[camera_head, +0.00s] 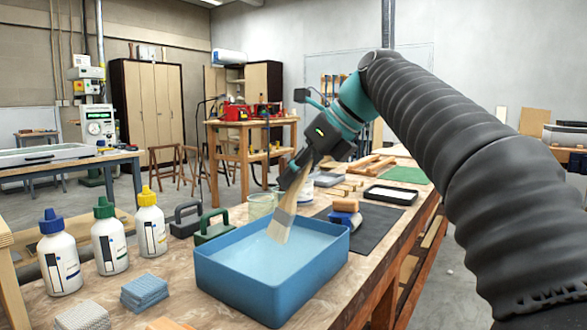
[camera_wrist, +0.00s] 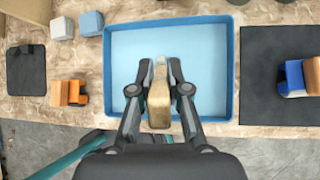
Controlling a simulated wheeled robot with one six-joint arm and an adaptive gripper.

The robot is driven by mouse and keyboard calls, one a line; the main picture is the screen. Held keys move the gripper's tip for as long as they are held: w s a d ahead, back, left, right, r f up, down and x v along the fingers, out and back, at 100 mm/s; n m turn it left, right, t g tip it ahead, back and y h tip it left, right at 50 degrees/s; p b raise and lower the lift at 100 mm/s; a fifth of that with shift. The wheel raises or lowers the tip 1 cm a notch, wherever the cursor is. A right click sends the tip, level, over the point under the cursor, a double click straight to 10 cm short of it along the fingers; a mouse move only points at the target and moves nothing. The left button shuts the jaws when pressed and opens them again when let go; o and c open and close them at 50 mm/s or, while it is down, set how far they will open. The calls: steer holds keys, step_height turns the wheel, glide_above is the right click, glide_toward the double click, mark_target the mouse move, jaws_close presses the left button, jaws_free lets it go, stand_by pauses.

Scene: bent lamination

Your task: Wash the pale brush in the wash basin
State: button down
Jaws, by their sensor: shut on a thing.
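The blue wash basin (camera_head: 238,292) stands on the workbench with pale blue liquid in it, and it fills the upper middle of the wrist view (camera_wrist: 232,70). My gripper (camera_head: 294,180) is over the basin, shut on the pale brush (camera_head: 282,222). The brush has a wooden handle and light bristles and hangs tilted, bristles down, over the liquid. I cannot tell for sure whether the bristle tips touch the liquid. In the wrist view the brush (camera_wrist: 159,100) lies between the two fingers (camera_wrist: 158,92), and its far end is foreshortened.
Bottles with blue (camera_head: 60,258), green (camera_head: 109,240) and yellow caps (camera_head: 151,226) stand left of the basin. Folded blue cloths (camera_head: 145,291) lie near its front left. A dark mat (camera_head: 376,232) lies to the right.

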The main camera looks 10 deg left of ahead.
mark_target(294, 196)
steer(key=shift+f+b, duration=1.05)
steer(key=shift+f, duration=0.95)
steer(key=shift+w, duration=0.1)
steer(key=w+p, duration=0.1)
steer(key=w+d+p, duration=0.1)
steer(key=shift+w, duration=0.3)
steer(key=s+a, duration=0.2)
steer(key=s, duration=0.3)
steer(key=shift+s, duration=0.3)
steer(key=shift+a, duration=0.1)
